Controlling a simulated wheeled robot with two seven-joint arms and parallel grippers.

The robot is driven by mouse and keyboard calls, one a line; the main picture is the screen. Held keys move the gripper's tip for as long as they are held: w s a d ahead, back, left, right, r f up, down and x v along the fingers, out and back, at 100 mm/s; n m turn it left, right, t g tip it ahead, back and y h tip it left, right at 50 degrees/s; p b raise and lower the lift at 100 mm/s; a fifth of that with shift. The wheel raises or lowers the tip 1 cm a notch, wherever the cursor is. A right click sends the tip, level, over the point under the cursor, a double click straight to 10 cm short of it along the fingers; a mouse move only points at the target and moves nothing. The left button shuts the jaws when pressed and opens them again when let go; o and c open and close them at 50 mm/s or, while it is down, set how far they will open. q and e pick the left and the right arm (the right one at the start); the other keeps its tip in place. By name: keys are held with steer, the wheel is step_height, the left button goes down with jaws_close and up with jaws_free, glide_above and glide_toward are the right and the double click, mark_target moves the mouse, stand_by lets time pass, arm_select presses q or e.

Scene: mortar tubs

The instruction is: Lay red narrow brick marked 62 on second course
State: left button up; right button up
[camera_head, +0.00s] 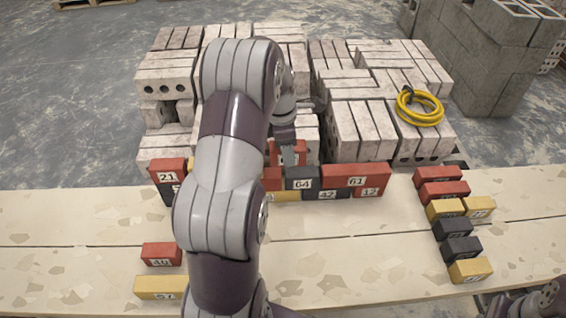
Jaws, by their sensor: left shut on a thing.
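My left gripper (288,150) is shut on a red brick (301,150), at the wall's back side near its middle; the fingers cover part of the brick and I cannot read its number. The low brick wall runs across the plank table. On its upper course I see red 21 (167,169) at the left end, a red brick (271,179), black 64 (301,178) and red 61 (357,174). Under these show a yellow brick (286,196), black 42 (327,195) and red 12 (370,192). My left arm hides the wall's left middle. My right gripper is not in view.
On the table (350,260), red 40 (161,254) and a yellow brick (160,287) lie at left. Several red, yellow and black bricks stand at right, including a red one (443,192). Pale block stacks (357,130) with a yellow coil (419,106) stand behind. The table's front middle is clear.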

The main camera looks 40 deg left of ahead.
arm_select(q)
steer(key=shift+s+a+f, duration=0.2)
steer(key=shift+a+f, duration=0.1)
steer(key=shift+a, duration=0.15)
steer(key=shift+a+f, duration=0.1)
steer(key=shift+f, duration=0.15)
step_height(320, 180, down, 4)
steer(key=shift+r+b, duration=0.15)
steer(key=shift+b, duration=0.2)
steer(key=shift+s, duration=0.1)
steer(key=o, duration=1.4)
steer(key=shift+c, duration=0.2)
